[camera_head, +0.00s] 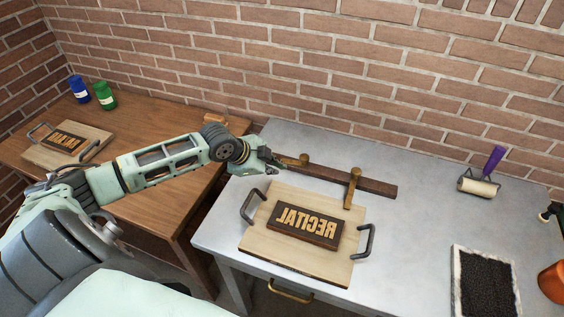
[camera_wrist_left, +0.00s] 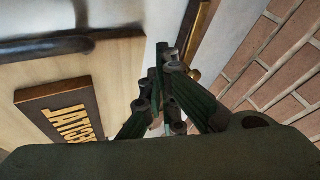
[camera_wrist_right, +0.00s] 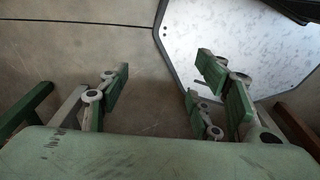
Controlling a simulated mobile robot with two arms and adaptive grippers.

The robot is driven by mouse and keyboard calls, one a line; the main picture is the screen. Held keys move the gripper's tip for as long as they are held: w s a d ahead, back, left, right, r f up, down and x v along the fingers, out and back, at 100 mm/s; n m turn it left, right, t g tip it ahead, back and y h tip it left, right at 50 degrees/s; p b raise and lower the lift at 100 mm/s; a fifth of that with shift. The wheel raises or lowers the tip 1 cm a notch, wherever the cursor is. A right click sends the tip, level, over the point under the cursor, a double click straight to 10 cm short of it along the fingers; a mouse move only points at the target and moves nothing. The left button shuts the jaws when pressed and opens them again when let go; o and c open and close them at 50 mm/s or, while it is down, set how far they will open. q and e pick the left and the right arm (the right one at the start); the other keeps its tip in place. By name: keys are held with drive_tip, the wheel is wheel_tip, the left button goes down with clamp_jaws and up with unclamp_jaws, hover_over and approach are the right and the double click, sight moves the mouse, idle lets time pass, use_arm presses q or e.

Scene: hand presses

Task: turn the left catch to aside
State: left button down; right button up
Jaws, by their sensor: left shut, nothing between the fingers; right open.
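The left catch (camera_head: 303,159) is a brass piece with a round knob, on the dark wooden bar (camera_head: 378,186) at the back of the grey table. Its arm appears to lie along the bar, pointing left towards my left gripper. The right catch (camera_head: 353,188) points forward, its end at the back edge of the board. My left gripper (camera_head: 276,160) is shut and empty, just left of the left catch; contact cannot be told. In the left wrist view its fingertips (camera_wrist_left: 163,52) are together near the brass knob (camera_wrist_left: 195,75). My right gripper (camera_wrist_right: 165,85) is open and empty.
A light board (camera_head: 258,236) with two dark handles and a RECITAL block (camera_head: 306,225) lies in front of the bar. A purple-handled roller (camera_head: 480,182) and a black inked tray (camera_head: 486,285) are at the right. A brick wall stands behind.

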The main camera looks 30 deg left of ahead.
sight(291, 168)
use_arm(q)
drive_tip(key=x, duration=0.3)
drive_tip(key=p+x, duration=0.1)
drive_tip(key=x, duration=0.1)
drive_tip(key=shift+w+d+r, duration=0.1)
drive_tip(key=shift+d, duration=0.15)
drive_tip(key=w, duration=0.1)
drive_tip(key=w+a, duration=0.1)
drive_tip(key=shift+w+a+p, duration=0.1)
drive_tip(key=shift+w+p, duration=0.25)
drive_tip(key=shift+w+a, duration=0.2)
drive_tip(key=shift+w, duration=0.3)
use_arm(e)
drive_tip(key=shift+d+r, duration=0.8)
drive_tip(key=shift+r, duration=0.3)
drive_tip(key=shift+a, duration=0.2)
